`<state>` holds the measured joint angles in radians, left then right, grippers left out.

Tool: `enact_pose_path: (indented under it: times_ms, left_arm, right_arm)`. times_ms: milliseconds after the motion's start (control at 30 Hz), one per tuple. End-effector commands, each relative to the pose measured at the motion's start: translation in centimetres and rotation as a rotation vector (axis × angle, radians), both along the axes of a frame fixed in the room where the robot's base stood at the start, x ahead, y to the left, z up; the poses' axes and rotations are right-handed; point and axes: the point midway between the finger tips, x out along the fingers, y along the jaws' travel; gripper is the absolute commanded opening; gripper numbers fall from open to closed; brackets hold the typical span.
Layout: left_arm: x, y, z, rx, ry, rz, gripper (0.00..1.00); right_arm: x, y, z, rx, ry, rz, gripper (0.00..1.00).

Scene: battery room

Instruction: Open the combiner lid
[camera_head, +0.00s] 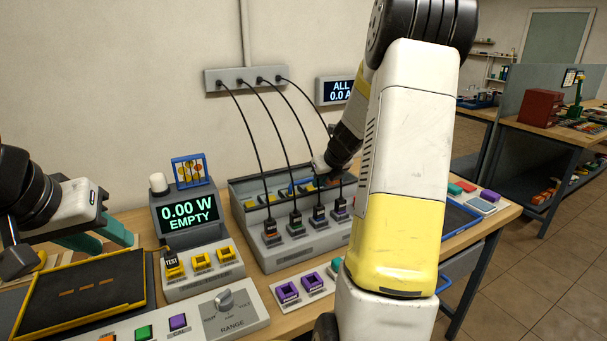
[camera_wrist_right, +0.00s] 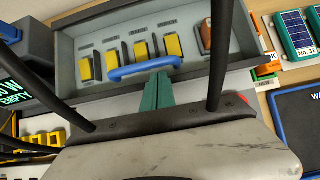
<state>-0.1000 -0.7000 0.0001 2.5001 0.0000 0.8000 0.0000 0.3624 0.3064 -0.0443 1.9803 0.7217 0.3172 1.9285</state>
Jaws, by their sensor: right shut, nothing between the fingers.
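The combiner is a grey box (camera_head: 312,246) on the bench with black cables plugged into its sloped front. Its upper recess shows yellow switches (camera_wrist_right: 141,50) and an orange-brown block. A blue bar handle (camera_wrist_right: 145,68) spans in front of the switches; I cannot make out the lid panel itself. My right gripper (camera_wrist_right: 159,80) has its teal fingers together, with the tips at the blue handle's lower edge; touching or just apart is unclear. In the head view my right arm hides part of the box. My left gripper (camera_head: 104,238) is open and empty at the left.
A display reading 0.00 W EMPTY (camera_head: 188,214) stands left of the combiner. A yellow-rimmed black tray (camera_head: 148,285) and a RANGE dial panel (camera_head: 232,312) lie in front. Cables (camera_wrist_right: 215,60) hang close to my right gripper. A blue-rimmed tray (camera_wrist_right: 276,110) is to the right.

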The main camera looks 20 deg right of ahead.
Motion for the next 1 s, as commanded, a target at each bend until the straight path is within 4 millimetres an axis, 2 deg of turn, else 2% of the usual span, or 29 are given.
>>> enact_pose_path:
  times_ms: [100,267,667,1000]
  left_arm:
    - [0.0,0.0,0.0,0.000,0.000,0.000,0.36]
    - [0.0,0.0,0.0,0.000,0.000,0.000,0.36]
    - [0.0,0.0,0.0,0.000,0.000,0.000,0.36]
    - [0.0,0.0,0.0,0.000,0.000,0.000,0.36]
  right_arm:
    - [0.6,0.1,-0.9,0.000,0.001,-0.001,0.00]
    - [1.0,0.2,-1.3,0.001,0.000,0.001,0.00]
    - [1.0,0.2,-1.2,-0.002,0.003,0.002,0.00]
    - [1.2,0.3,-0.2,-0.009,0.047,0.004,0.00]
